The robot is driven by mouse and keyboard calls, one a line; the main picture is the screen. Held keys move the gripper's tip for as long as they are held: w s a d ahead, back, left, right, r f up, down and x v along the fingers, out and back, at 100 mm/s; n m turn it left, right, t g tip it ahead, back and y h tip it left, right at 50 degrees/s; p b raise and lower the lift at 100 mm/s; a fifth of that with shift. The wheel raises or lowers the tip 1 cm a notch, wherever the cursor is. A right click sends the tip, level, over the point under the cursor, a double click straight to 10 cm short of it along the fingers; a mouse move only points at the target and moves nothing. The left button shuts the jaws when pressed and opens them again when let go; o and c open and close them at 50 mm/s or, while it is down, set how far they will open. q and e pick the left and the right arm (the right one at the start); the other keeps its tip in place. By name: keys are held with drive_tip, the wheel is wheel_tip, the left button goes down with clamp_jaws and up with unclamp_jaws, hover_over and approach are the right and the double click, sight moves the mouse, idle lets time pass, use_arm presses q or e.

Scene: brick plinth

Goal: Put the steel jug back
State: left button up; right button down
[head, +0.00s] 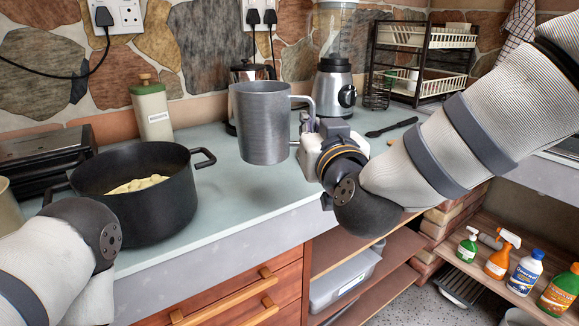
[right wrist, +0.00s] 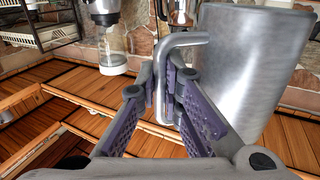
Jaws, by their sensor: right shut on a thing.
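The steel jug (head: 264,122) is a grey brushed-metal cylinder, upright in the middle of the head view, over the counter. Whether its base touches the counter is hard to tell. My right gripper (head: 309,124) is shut on the jug's handle, to the right of the jug's body. In the right wrist view the fingers (right wrist: 163,100) close around the bent handle, and the jug's body (right wrist: 250,70) stands to their right. My left arm comes in at the lower left, but its gripper fingers are out of view.
A black pot (head: 140,212) with pale food stands left of the jug. A cream canister (head: 152,112), a French press (head: 246,72) and a blender (head: 336,78) stand behind. A dish rack (head: 420,55) and a black spoon (head: 391,127) are to the right. Counter between pot and jug is clear.

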drive_tip(key=w+f, duration=0.2)
drive_tip(key=w+f+b, duration=0.1)
drive_tip(key=w+f, duration=0.1)
drive_tip(key=f, duration=0.1)
drive_tip(key=w+a+f, duration=0.1)
drive_tip(key=w+f, duration=0.1)
drive_tip(key=w, duration=0.1)
drive_tip(key=shift+w+a+f+b, duration=0.1)
drive_tip(key=shift+f+b, duration=0.1)
drive_tip(key=shift+b, duration=0.2)
drive_tip(key=f, duration=0.3)
drive_tip(key=shift+w+f, duration=0.25)
drive_tip(key=shift+f, duration=0.05)
drive_tip(key=shift+r, duration=0.15)
drive_tip(key=c, duration=2.1)
unclamp_jaws()
drive_tip(key=shift+f, duration=0.2)
drive_tip(key=o, duration=0.4)
use_arm(q)
drive_tip(key=shift+g, duration=0.7)
drive_tip(key=s+f, duration=0.3)
drive_tip(key=shift+s+f, duration=0.3)
drive_tip(key=shift+f, duration=0.05)
